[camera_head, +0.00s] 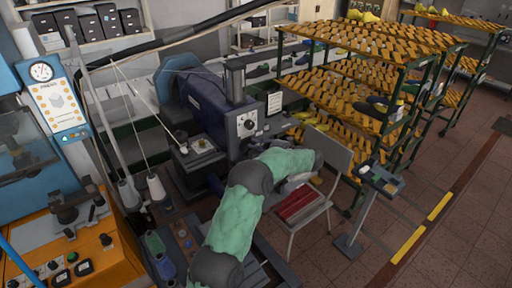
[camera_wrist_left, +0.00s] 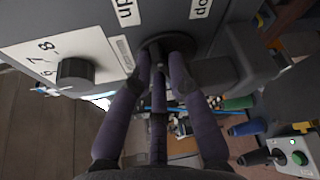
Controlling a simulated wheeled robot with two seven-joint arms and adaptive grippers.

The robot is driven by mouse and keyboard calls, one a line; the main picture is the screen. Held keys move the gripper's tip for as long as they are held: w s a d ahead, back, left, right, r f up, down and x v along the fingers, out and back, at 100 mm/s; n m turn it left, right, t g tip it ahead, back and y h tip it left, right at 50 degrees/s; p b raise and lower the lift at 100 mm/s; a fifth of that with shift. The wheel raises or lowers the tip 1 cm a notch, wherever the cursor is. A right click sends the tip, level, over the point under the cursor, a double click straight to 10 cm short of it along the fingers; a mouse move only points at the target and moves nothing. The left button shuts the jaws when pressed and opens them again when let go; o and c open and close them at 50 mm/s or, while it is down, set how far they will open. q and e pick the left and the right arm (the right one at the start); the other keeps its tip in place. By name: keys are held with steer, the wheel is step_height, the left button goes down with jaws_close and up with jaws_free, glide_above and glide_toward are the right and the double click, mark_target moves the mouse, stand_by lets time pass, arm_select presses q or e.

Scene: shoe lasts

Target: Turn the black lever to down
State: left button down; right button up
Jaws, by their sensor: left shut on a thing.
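The black lever (camera_wrist_left: 158,112) shows in the left wrist view. It comes out of a dark round hub (camera_wrist_left: 165,45) on a grey machine panel, between a label reading "up" (camera_wrist_left: 124,12) and a partly cut-off label beginning "do" (camera_wrist_left: 199,8). My left gripper (camera_wrist_left: 162,66) has one finger on each side of the lever, shut on it close to the hub. The lever runs between the labels' sides, and I cannot tell its exact setting. In the head view my green-sleeved arm hides the lever and most of the gripper. My right gripper is not in view.
A numbered dial with a black knob (camera_wrist_left: 75,73) is left of the lever. The blue machine (camera_head: 205,100) stands behind my arm. A chair (camera_head: 300,205), a small control stand (camera_head: 380,180) and shoe-last racks (camera_head: 370,65) are to the right. Open floor (camera_head: 465,235) lies at lower right.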

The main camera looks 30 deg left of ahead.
arm_select(q)
steer(key=shift+f+m+y, duration=0.25)
steer(key=shift+m+y, duration=0.15)
steer(key=shift+m, duration=0.4)
steer(key=c, duration=1.2)
jaws_free()
steer(key=shift+w, duration=0.1)
steer(key=d, duration=0.8)
steer(key=d+r, duration=0.1)
steer(key=d, duration=0.3)
